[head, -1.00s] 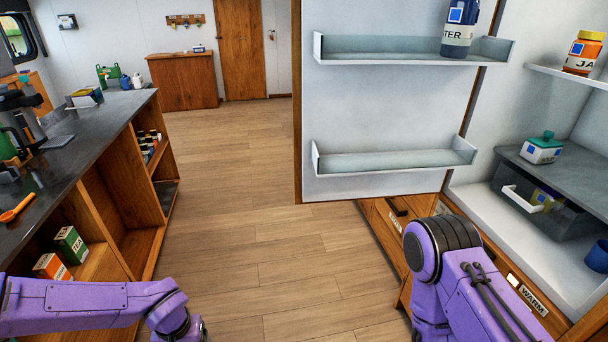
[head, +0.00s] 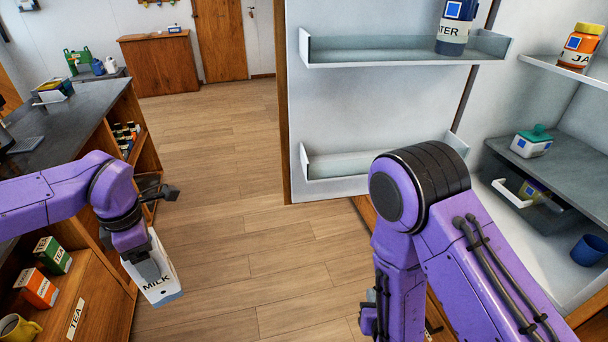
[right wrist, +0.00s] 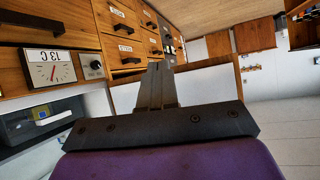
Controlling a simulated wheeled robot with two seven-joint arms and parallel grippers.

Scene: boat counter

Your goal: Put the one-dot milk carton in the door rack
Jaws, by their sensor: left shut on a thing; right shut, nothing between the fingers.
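A white milk carton (head: 163,290) labelled MILK hangs tilted in my left gripper (head: 147,265), which is shut on it above the floor at the left.
The floor (head: 240,200) between is clear.

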